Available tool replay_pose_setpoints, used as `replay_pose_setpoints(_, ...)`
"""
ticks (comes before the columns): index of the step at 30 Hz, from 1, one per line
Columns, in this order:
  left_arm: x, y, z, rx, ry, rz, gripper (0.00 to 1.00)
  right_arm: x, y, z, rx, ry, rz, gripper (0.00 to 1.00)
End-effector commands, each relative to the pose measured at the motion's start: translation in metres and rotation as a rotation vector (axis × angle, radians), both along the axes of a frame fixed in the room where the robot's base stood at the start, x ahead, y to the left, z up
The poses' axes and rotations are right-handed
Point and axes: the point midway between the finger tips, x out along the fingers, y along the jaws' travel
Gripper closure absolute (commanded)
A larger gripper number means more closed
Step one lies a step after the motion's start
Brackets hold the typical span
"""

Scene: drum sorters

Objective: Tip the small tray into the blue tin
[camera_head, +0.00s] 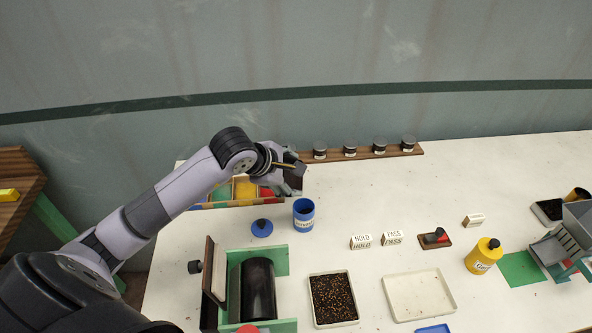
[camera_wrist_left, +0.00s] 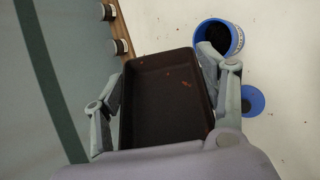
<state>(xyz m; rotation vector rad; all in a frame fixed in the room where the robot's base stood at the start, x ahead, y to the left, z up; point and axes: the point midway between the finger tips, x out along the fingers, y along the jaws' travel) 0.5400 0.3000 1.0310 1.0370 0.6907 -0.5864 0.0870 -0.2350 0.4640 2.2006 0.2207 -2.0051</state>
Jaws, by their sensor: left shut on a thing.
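My left gripper (camera_head: 285,170) is shut on the small tray (camera_head: 294,178), a dark brown tray with low walls. In the left wrist view the small tray (camera_wrist_left: 160,108) sits between the two fingers, with a few reddish bits scattered on its floor. The blue tin (camera_head: 304,219) stands upright and open on the table, just below the tray in the head view. In the wrist view the blue tin (camera_wrist_left: 238,41) is at the tray's upper right, its inside dark. I cannot tell how far the tray is tilted. My right gripper is out of view.
A blue lid with a black knob (camera_head: 262,228) lies beside the tin. A compartment box (camera_head: 240,204) is behind, partly hidden by my arm. Jars stand on a wooden rack (camera_head: 365,154). A green drum machine (camera_head: 287,326), a tray of dark grains (camera_head: 313,318) and an empty white tray (camera_head: 392,314) are in front.

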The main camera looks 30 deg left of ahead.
Motion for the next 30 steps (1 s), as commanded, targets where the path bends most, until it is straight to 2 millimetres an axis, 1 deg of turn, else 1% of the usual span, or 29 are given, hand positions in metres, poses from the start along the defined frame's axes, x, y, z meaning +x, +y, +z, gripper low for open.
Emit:
replay_pose_setpoints(1, -0.001, 0.004, -0.003, -0.05, 0.005, 0.005, 0.63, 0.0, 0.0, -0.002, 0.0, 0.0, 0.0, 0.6)
replay_pose_setpoints(2, 0.0, 0.006, -0.008, -0.073, 0.004, 0.004, 0.63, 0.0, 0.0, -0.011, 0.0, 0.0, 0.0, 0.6)
replay_pose_setpoints(11, 0.001, 0.017, -0.016, -0.346, 0.014, 0.004, 0.63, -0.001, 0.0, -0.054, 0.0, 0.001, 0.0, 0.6)
replay_pose_setpoints(16, 0.002, 0.022, -0.024, -0.513, 0.021, 0.006, 0.63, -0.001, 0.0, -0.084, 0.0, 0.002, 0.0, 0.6)
replay_pose_setpoints(24, 0.002, 0.025, -0.033, -0.756, 0.032, 0.002, 0.63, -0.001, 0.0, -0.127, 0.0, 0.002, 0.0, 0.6)
replay_pose_setpoints(30, 0.002, 0.026, -0.04, -0.904, 0.039, 0.001, 0.63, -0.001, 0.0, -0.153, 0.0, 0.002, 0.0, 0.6)
